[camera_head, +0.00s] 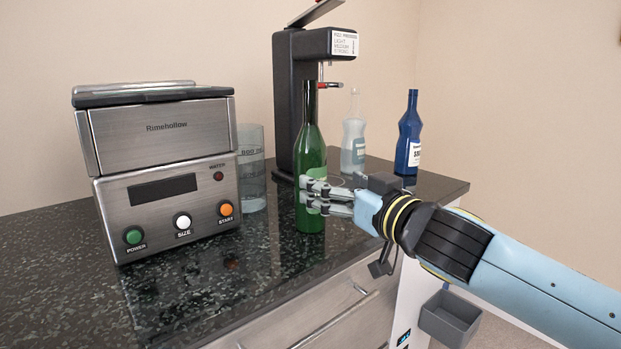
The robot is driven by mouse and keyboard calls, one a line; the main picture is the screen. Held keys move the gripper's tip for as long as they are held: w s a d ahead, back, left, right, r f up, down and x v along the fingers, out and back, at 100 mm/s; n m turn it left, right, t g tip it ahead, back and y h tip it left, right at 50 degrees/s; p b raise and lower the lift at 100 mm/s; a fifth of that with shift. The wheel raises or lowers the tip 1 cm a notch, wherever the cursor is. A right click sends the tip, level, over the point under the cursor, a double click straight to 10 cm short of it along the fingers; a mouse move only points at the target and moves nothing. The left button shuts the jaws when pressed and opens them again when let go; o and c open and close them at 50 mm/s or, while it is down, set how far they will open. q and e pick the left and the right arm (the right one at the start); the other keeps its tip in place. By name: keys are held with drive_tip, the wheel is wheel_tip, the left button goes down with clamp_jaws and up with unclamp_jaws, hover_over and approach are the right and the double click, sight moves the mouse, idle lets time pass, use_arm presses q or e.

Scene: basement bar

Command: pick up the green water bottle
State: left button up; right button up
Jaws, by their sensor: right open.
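The green water bottle (311,136) stands upright on the dark speckled counter, in front of the black press machine. My right gripper (316,198) comes in from the right at the height of the bottle's lower body. Its jaws are open, and the fingertips overlap the bottle's front in the picture. I cannot tell whether they touch it. My left gripper is not in view.
A steel Rimehollow ice machine (162,181) stands left of the bottle, with a clear container (252,175) beside it. The black press (286,110) is close behind. A clear bottle (353,140) and a blue bottle (408,140) stand at the back right. The counter's front left (60,290) is free.

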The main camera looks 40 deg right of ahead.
sight(317, 175)
drive_tip(key=w, duration=0.4)
drive_tip(key=shift+w+d+p, duration=0.15)
drive_tip(key=shift+w+p, duration=0.05)
drive_tip(key=shift+p, duration=0.15)
drive_tip(key=w, duration=0.3)
drive_tip(key=w+p, duration=0.1)
drive_tip(key=shift+w+d+f, duration=0.35)
drive_tip(key=shift+w+f, duration=0.05)
drive_tip(key=c, duration=1.8)
drive_tip(key=shift+r, duration=0.2)
clamp_jaws()
